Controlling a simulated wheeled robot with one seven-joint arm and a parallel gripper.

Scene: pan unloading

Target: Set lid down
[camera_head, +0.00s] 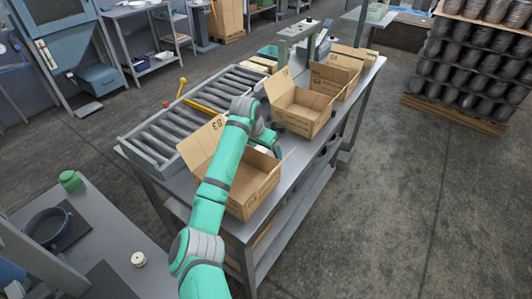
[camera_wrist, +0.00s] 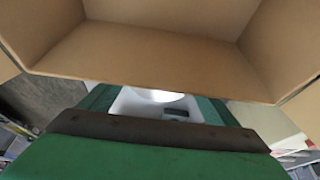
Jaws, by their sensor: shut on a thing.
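In the wrist view, the green fingers of my gripper (camera_wrist: 160,112) are shut on a pale, shiny piece (camera_wrist: 130,102), taken to be the lid. Only a small part of it shows between the fingers, so its shape and tilt cannot be told. In the head view the lid is hidden by my arm and the box. Brown cardboard walls (camera_wrist: 150,52) fill the upper wrist view, beyond the fingers.
More open boxes (camera_head: 303,108) (camera_head: 335,75) stand farther along the bench. A roller conveyor (camera_head: 190,105) lies left of them. A dark blue pan (camera_head: 47,226), a green item (camera_head: 69,180) and a small white item (camera_head: 138,259) are on the left table.

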